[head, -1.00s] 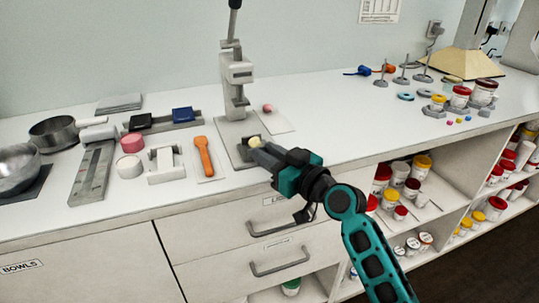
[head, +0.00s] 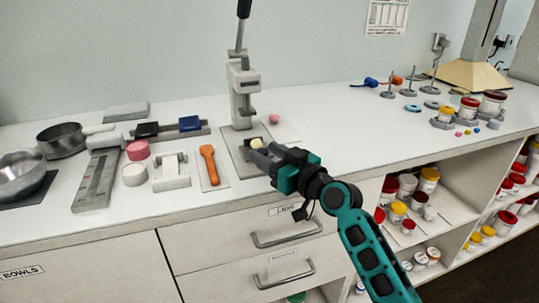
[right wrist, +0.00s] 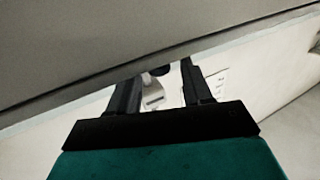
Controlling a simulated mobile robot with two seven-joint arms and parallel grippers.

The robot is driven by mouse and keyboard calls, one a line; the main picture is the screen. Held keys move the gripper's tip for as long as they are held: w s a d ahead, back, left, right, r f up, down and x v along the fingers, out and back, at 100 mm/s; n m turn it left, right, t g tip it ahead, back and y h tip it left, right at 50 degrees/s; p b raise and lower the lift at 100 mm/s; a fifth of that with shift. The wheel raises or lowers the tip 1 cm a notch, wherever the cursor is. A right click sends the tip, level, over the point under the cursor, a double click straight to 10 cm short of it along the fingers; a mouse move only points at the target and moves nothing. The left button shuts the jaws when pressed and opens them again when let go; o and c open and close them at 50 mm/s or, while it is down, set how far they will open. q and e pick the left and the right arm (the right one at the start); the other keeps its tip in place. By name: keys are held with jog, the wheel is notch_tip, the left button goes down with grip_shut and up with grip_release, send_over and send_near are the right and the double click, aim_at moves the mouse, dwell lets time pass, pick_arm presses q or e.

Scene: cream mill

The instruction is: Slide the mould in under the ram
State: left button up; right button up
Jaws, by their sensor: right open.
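The press with the ram (head: 243,95) stands on the bench, its lever upright and its grey base plate (head: 232,152) reaching forward. A pale yellow lump (head: 255,143) shows on the front of that plate, before the ram rather than below it. The mould is hard to make out; it is probably at this lump, partly hidden by my right gripper. My right gripper (head: 255,155) is open, with its fingertips low beside the lump at the plate's front right. In the right wrist view its open fingers (right wrist: 158,85) have a gap between them. My left gripper is out of view.
An orange spatula (head: 209,165) on a white sheet lies left of the press. A white stand (head: 170,172) and grey scale (head: 97,180) are further left. A pink ball (head: 273,118) rests on a sheet right of the press.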

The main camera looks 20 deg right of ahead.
jog(key=shift+s, duration=0.1)
jog(key=v, duration=1.2)
jog(key=shift+s+d, duration=0.25)
jog(key=shift+s, duration=0.1)
